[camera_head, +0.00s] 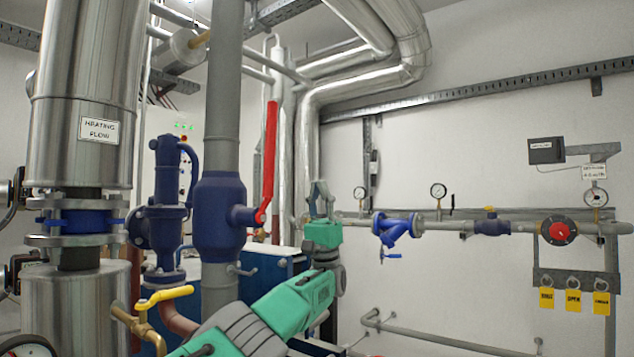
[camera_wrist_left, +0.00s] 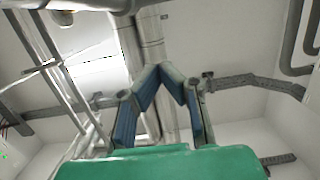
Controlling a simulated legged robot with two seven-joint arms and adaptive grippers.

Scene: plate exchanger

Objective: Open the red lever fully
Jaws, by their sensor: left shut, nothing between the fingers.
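The red lever (camera_head: 268,155) stands nearly upright on the right side of a dark blue valve body (camera_head: 220,217), which sits on a vertical grey pipe. Its pivot is at its lower end, beside the valve. My left gripper (camera_head: 318,188) is to the right of the lever, near the height of its lower end, pointing up. It appears apart from the lever, though depth is hard to judge. The left wrist view shows its fingers (camera_wrist_left: 160,70) meeting at the tips with nothing between them. The lever is not clearly seen in that view. My right gripper is not in view.
A vertical grey pipe (camera_head: 224,80) runs above the valve. A blue fitting (camera_head: 167,200) and a yellow-handled valve (camera_head: 165,296) stand to its left. Silver pipes (camera_head: 305,130) rise behind my gripper. A horizontal pipe with gauges (camera_head: 438,192) runs along the right wall.

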